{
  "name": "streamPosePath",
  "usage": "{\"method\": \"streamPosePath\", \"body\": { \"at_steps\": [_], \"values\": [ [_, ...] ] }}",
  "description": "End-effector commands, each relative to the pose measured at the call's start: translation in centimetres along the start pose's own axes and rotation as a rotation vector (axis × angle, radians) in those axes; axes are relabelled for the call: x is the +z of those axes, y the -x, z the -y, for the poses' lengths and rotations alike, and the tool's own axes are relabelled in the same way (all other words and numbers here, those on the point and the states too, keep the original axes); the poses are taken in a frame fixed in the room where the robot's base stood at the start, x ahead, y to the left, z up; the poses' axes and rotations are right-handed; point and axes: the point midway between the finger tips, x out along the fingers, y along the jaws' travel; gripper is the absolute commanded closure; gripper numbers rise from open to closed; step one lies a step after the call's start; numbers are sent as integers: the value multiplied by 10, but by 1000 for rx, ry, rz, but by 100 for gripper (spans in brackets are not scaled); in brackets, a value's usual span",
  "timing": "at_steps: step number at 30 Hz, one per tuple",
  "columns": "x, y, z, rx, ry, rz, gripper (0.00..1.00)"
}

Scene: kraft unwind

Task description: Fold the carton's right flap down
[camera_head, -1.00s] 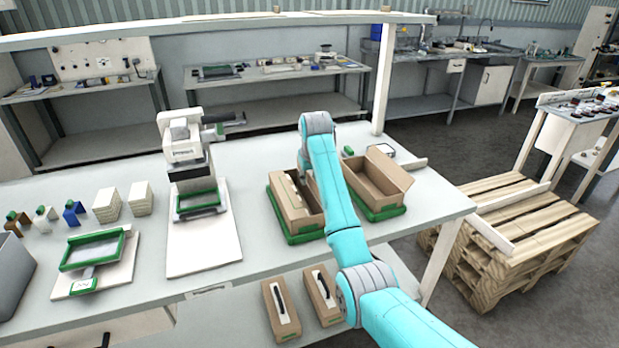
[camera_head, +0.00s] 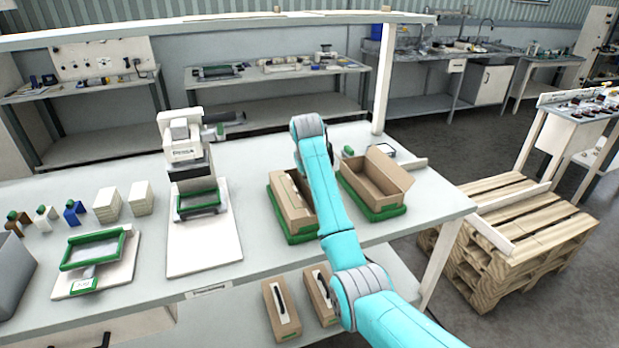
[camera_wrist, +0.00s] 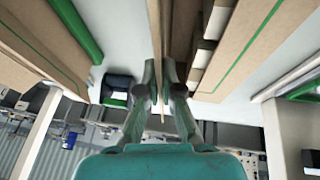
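Two brown cartons sit in green trays on the bench. The left carton (camera_head: 290,208) has a pale piece inside and its right side is partly behind my arm. The right carton (camera_head: 385,182) stands open with a raised panel on its right. My gripper is hidden behind my arm in the head view. In the wrist view my gripper (camera_wrist: 160,68) has its two fingers close together, beside a thin upright brown flap (camera_wrist: 158,25) that appears to run between them. The frames do not show clearly whether the fingers touch or clamp it.
A press-like machine (camera_head: 183,150) stands left of the cartons. A green-framed fixture (camera_head: 92,250) and several small blocks lie farther left. Two narrow cartons (camera_head: 283,310) sit on the shelf below. A wooden pallet (camera_head: 520,235) stands at the right.

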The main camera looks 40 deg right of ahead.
Motion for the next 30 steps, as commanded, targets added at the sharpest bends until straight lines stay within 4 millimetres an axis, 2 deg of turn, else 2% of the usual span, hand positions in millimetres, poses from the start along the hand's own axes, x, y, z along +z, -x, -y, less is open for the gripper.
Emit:
{"method": "streamPosePath", "body": {
  "at_steps": [21,30],
  "values": [
    [3,-6,26,568,239,1,100],
    [4,-10,31,729,304,0,100]
  ]
}}
